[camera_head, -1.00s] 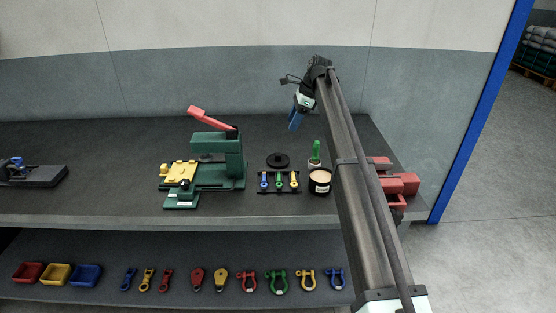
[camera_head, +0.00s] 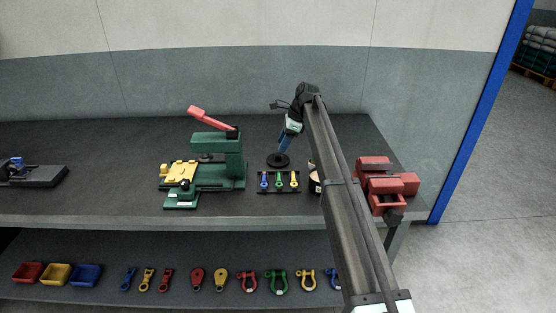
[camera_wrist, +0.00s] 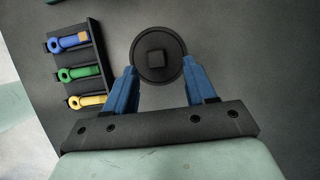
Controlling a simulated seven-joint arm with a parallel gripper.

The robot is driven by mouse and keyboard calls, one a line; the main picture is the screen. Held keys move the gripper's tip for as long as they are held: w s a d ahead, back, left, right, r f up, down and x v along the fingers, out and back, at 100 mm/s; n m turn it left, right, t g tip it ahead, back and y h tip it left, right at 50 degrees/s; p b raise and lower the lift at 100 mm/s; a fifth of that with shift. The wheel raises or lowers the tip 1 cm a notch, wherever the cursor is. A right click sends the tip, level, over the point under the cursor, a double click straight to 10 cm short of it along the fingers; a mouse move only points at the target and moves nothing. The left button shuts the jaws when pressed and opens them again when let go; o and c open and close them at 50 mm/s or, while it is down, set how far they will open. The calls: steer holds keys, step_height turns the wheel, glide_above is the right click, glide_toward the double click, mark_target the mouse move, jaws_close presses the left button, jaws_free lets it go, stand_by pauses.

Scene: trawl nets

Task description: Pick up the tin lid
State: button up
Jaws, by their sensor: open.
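The tin lid (camera_head: 278,161) is a round black disc with a small square knob on top. It lies flat on the dark bench top, behind the small rack. In the wrist view the lid (camera_wrist: 149,70) sits between the two blue fingers of my gripper (camera_wrist: 160,75). The fingers stand apart, one on each side of the lid's near half. In the head view my gripper (camera_head: 282,150) points down at the lid and hides part of it. I cannot tell whether the fingertips touch the lid.
A black rack (camera_head: 278,190) with blue, green and yellow pieces stands just in front of the lid. A dark tin (camera_head: 315,184) is partly hidden behind my arm. A green press (camera_head: 216,160) stands left, a red vise (camera_head: 378,185) right. Bench behind the lid is clear.

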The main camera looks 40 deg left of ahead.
mark_target(278, 154)
steer(key=x, duration=0.4)
steer(key=shift+s+d+f, duration=0.2)
steer(key=shift+d, duration=0.05)
jaws_close()
